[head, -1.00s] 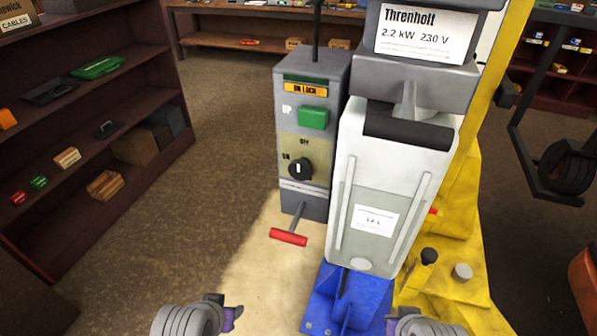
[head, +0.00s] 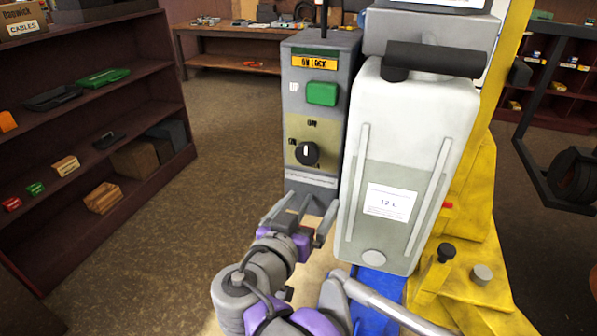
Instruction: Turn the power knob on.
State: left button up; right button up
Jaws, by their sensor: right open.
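The power knob (head: 307,153) is a round black dial with a white mark, low on the grey control box (head: 295,110). Its mark stands about upright, toward the label above it, which read OFF earlier. My right gripper (head: 305,207) is just below the box's lower front, under the knob and apart from it. Its fingers are open, point up toward the box and hold nothing. My left gripper is not in view.
A green UP button (head: 322,93) sits above the knob. A pale tank (head: 405,150) with a black handle stands close right of the box, before a yellow post (head: 480,190). Dark shelves (head: 80,140) stand at the left; open floor (head: 220,150) lies between.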

aim_at(306, 156)
jog(key=w+a+r+t, duration=0.2)
jog(key=a+r, duration=0.1)
jog(key=a, duration=0.1)
jog(key=shift+y, duration=0.3)
jog(key=x, duration=0.9)
jog(key=shift+w+d+f, duration=0.1)
jog(key=shift+w, duration=0.2)
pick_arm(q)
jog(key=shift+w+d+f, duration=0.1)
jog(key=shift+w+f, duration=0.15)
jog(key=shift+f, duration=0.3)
pick_arm(e)
jog(key=c, duration=1.3)
jog(key=shift+c, duration=0.3)
